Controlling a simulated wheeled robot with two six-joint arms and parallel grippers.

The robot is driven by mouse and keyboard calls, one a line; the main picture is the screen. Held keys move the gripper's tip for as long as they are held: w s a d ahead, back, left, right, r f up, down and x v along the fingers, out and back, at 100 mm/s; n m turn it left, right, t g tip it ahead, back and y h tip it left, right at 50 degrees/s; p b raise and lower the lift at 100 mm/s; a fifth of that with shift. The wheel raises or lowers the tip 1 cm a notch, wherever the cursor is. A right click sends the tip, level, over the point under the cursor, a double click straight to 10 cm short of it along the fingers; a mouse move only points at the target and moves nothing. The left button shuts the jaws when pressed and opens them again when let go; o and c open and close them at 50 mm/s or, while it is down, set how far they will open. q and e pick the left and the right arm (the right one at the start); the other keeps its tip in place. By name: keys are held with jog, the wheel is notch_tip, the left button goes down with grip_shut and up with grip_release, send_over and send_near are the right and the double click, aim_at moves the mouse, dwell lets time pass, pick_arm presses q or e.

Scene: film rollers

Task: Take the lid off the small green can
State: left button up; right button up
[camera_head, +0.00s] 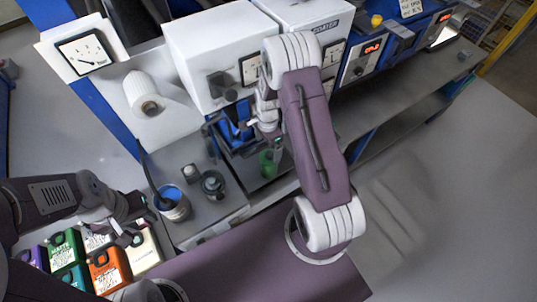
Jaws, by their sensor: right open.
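A small green can (268,163) stands on the grey bench, partly hidden behind my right arm; its lid cannot be made out. My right gripper (243,130) is open, above and a little left of the can, by a blue holder. I cannot tell whether it touches anything. My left gripper (137,226) is at the lower left, over the row of coloured canisters. Its fingers are too small and dark to read.
A pot with blue contents (172,203) and dark small containers (213,184) stand on the bench left of the can. A blue holder (233,133) is beside my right gripper. White machine boxes (215,50) line the back. Coloured canisters (107,269) sit at lower left.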

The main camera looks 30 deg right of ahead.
aim_at(269, 153)
jog(key=f+p, duration=0.1)
jog(key=f, duration=0.1)
jog(key=f+p, duration=0.1)
jog(key=f, duration=0.1)
jog(key=shift+s+d+f, duration=0.1)
jog(key=shift+s+d, duration=0.05)
jog(key=shift+s, duration=0.25)
jog(key=shift+w+f, duration=0.25)
jog(key=shift+f, duration=0.25)
jog(key=shift+s+r, duration=0.1)
jog(key=shift+s, duration=0.05)
jog(key=c, duration=1.3)
jog(key=shift+r, duration=0.1)
jog(key=shift+c, duration=0.2)
jog(key=shift+r, duration=0.35)
jog(key=r, duration=0.1)
jog(key=r+b, duration=0.1)
jog(key=d+r+b, duration=0.1)
jog(key=shift+s+r, duration=0.3)
jog(key=shift+s, duration=0.05)
jog(key=s+d+r+b, duration=0.3)
jog(key=s+d+r, duration=0.3)
jog(key=d, duration=0.2)
jog(key=shift+s+r, duration=0.3)
